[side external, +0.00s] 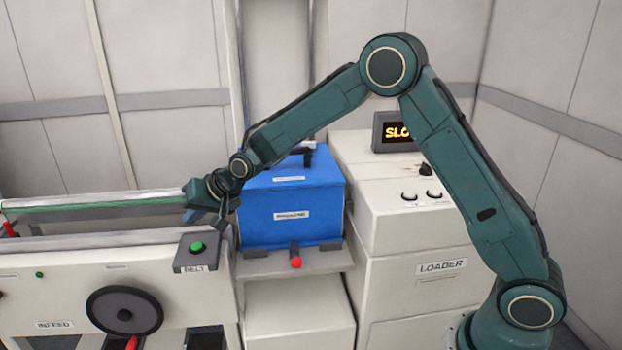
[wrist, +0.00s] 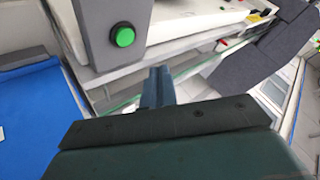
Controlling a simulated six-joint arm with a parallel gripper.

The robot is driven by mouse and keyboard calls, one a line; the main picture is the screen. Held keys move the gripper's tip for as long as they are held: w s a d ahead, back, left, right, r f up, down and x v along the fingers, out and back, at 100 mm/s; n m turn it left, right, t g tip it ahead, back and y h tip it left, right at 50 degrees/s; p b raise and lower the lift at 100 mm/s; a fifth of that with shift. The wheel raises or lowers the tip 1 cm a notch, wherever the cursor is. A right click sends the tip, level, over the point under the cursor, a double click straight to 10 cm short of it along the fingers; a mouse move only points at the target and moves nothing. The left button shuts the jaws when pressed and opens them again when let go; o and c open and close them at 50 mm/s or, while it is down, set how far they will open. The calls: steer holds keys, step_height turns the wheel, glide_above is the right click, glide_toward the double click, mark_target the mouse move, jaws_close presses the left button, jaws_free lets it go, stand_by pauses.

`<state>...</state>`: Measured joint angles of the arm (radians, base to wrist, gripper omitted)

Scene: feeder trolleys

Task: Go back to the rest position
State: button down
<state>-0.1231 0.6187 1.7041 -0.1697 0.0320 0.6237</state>
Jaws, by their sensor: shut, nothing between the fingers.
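My gripper (side external: 222,222) is shut and empty. In the side external view it points down, just right of the grey belt button box (side external: 193,252) with the green button (side external: 197,247), and in front of the left edge of the blue box (side external: 290,215). In the wrist view the closed fingers (wrist: 158,82) sit below and to the right of the green button (wrist: 122,36), apart from it. The blue box also shows at the left of the wrist view (wrist: 35,125).
The infeed unit (side external: 60,290) with a dark handwheel (side external: 124,312) stands at left. A small red-knobbed lever (side external: 296,262) is at the front of the blue box's shelf. The white loader cabinet (side external: 420,290) with a lit display (side external: 396,131) stands at right.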

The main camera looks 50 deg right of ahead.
steer(key=shift+r, duration=0.4)
steer(key=s+d+r+n+h, duration=0.1)
steer(key=s+d+r, duration=0.2)
steer(key=s+r, duration=0.3)
steer(key=s+d+r+n+g, duration=0.1)
steer(key=s+d+r, duration=0.15)
steer(key=s, duration=0.45)
steer(key=s+d+r+n+h, duration=0.1)
steer(key=s+d+r, duration=0.1)
steer(key=s+r, duration=0.4)
steer(key=s+d+f+n+g, duration=0.1)
steer(key=s+d, duration=0.1)
steer(key=s, duration=1)
steer(key=s+d+f+g+h, duration=0.1)
steer(key=s+d, duration=0.1)
steer(key=s, duration=1)
steer(key=shift+s+d+n, duration=0.3)
steer(key=shift+n, duration=0.1)
